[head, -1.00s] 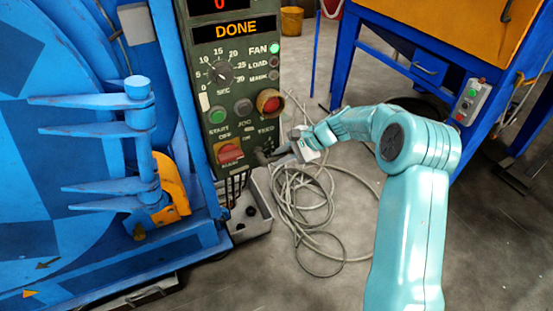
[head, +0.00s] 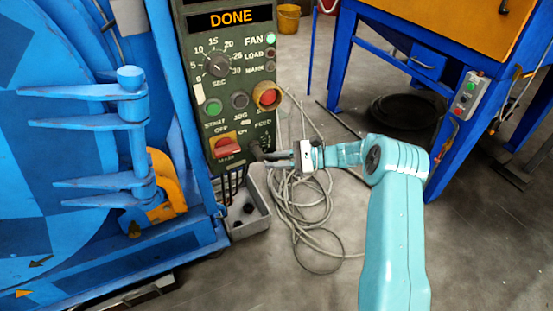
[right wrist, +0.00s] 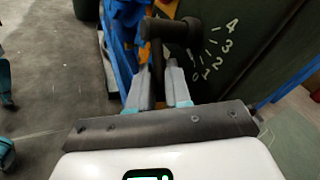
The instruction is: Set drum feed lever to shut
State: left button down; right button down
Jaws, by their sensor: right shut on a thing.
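The drum feed lever (head: 257,151) is a dark handle at the lower right of the green control panel (head: 236,110), by the FEED label. My right gripper (head: 278,155) reaches it from the right and is shut on it. In the right wrist view, the dark lever (right wrist: 157,58) hangs from its pivot between my two grey fingers (right wrist: 162,88). A white scale from 0 to 4 (right wrist: 213,55) is painted beside it, with 0 the mark closest to my fingers. The lever's exact reading cannot be told. My left gripper is not in view.
A red rotary switch (head: 226,147) sits close left of the lever, with several buttons above. The big blue drum machine (head: 60,130) fills the left. Loose grey cable (head: 300,210) and a grey bin (head: 252,215) lie below. A blue-framed machine (head: 440,95) stands at right.

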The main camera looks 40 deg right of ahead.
jog(key=shift+w+d+f+m+t+y, duration=0.2)
jog(key=shift+m+t+y, duration=0.1)
jog(key=shift+t, duration=0.2)
jog(key=shift+a+f, duration=0.1)
jog(key=shift+a, duration=0.1)
jog(key=c, duration=1.4)
grip_release()
jog(key=shift+o, duration=1.2)
jog(key=shift+w+f, duration=0.1)
jog(key=shift+f, duration=0.15)
jog(key=shift+r, duration=0.25)
jog(key=p+v, duration=0.2)
jog(key=v, duration=1.4)
jog(key=shift+f+p, duration=0.15)
jog(key=shift+p, duration=0.2)
jog(key=shift+d, duration=0.1)
